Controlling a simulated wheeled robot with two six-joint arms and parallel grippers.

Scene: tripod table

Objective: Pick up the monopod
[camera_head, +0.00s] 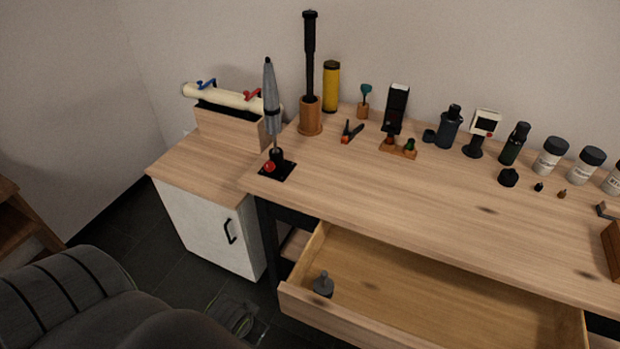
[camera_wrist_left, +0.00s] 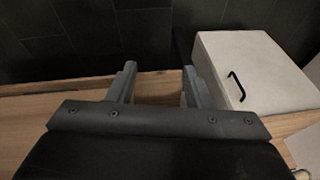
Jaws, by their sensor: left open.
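The monopod appears to be the tall black pole (camera_head: 309,60), which stands upright in a round wooden holder (camera_head: 311,118) at the back left of the table (camera_head: 440,205). Its lower end is hidden in the holder. My left gripper (camera_wrist_left: 160,87) shows only in the left wrist view, with its two fingers apart and nothing between them. That view shows a wooden edge and the white cabinet beyond the fingers, and no pole. Neither gripper shows in the head view.
A grey folded umbrella-like thing (camera_head: 270,95) on a black base stands left of the holder. A yellow cylinder (camera_head: 331,88) stands right behind it. An orange-black clamp (camera_head: 350,132) lies in front. The drawer (camera_head: 440,300) is open. A white cabinet (camera_head: 205,225) stands left.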

